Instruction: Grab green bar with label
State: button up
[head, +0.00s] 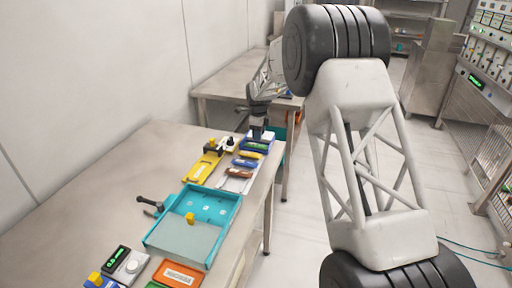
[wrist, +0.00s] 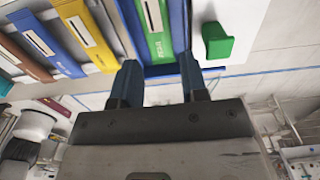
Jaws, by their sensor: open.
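The green bar with a white label (wrist: 157,32) lies in a blue holder (wrist: 176,22) at the top middle of the wrist view. My gripper (wrist: 158,66) is open and empty, its two dark blue fingers apart at the near end of the green bar, one toward each side. No contact with the bar is visible.
Beside it lie a yellow bar (wrist: 91,32), a blue bar (wrist: 46,43) and an orange-brown bar (wrist: 22,57). A green block (wrist: 217,43) stands right of the blue holder. On the table (head: 95,185) are a teal tray (head: 233,217) and a yellow fixture (head: 203,168).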

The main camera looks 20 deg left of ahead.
aim_at(259, 145)
jog(key=shift+s+f, duration=0.1)
jog(key=shift+f, duration=2.5)
jog(key=c, duration=0.6)
jog(key=shift+r, duration=0.1)
jog(key=shift+r, duration=0.85)
jog(key=shift+d+r, duration=0.1)
jog(key=shift+r, duration=0.85)
jog(key=s+d, duration=0.2)
jog(key=s, duration=0.2)
jog(key=s+d, duration=0.3)
jog(key=s, duration=0.2)
jog(key=s+d+r, duration=0.1)
jog(key=s+d, duration=0.1)
jog(key=s, duration=0.3)
jog(key=shift+d+r, duration=0.1)
jog(key=shift+d, duration=0.15)
